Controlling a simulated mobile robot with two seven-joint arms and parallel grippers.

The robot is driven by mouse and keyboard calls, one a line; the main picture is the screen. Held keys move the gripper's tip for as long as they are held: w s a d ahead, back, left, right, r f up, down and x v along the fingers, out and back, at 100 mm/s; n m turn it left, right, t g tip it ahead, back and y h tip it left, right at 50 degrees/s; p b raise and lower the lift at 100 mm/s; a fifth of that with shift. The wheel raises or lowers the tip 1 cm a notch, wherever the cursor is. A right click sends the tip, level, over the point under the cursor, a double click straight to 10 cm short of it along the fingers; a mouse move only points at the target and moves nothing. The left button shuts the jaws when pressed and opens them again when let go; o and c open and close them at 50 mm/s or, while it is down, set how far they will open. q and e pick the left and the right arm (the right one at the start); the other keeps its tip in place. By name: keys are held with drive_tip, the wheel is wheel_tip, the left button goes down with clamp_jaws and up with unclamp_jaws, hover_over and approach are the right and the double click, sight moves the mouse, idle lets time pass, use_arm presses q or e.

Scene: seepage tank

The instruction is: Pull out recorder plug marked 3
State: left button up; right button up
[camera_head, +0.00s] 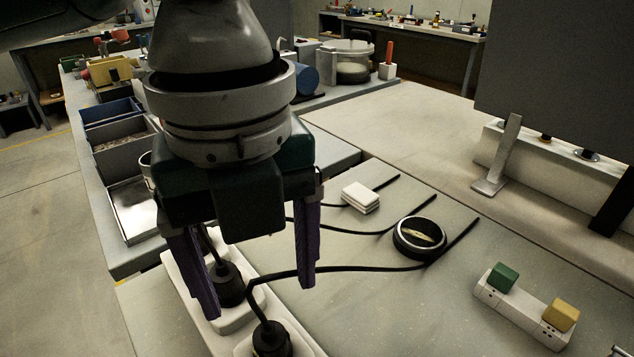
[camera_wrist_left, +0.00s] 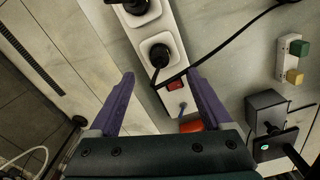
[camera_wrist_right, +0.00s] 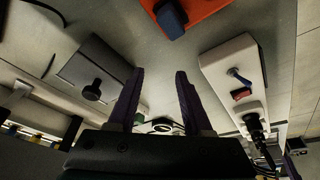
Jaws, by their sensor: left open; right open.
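A white socket strip (camera_head: 183,276) lies under my left gripper (camera_head: 258,296), which is open with purple fingers pointing down. One black plug (camera_head: 229,287) sits in the strip, seen between the fingers but not gripped. A nearer black plug (camera_head: 271,338) has a cable bending off to the right. In the left wrist view two plugs show, one ahead of the fingertips (camera_wrist_left: 158,54) and one at the top edge (camera_wrist_left: 136,6). No number marks are legible. My right gripper (camera_wrist_right: 158,74) is open and empty; in its view the strip (camera_wrist_right: 222,62) and a plug (camera_wrist_right: 253,122) lie to the right.
Black cables cross the bench to the right. A round black-rimmed dish (camera_head: 420,237), a white block stack (camera_head: 361,197) and a white holder with green and yellow blocks (camera_head: 521,311) stand there. Near my right gripper are a grey box with a black knob (camera_wrist_right: 93,90) and an orange object (camera_wrist_right: 207,8).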

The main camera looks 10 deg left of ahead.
sight(268, 326)
use_arm(q)
wheel_tip(268, 326, down, 9)
drive_tip(key=shift+s+f+b, duration=0.15)
drive_tip(key=shift+f+b, duration=0.05)
drive_tip(key=shift+b, duration=0.2)
clamp_jaws()
idle(1.1)
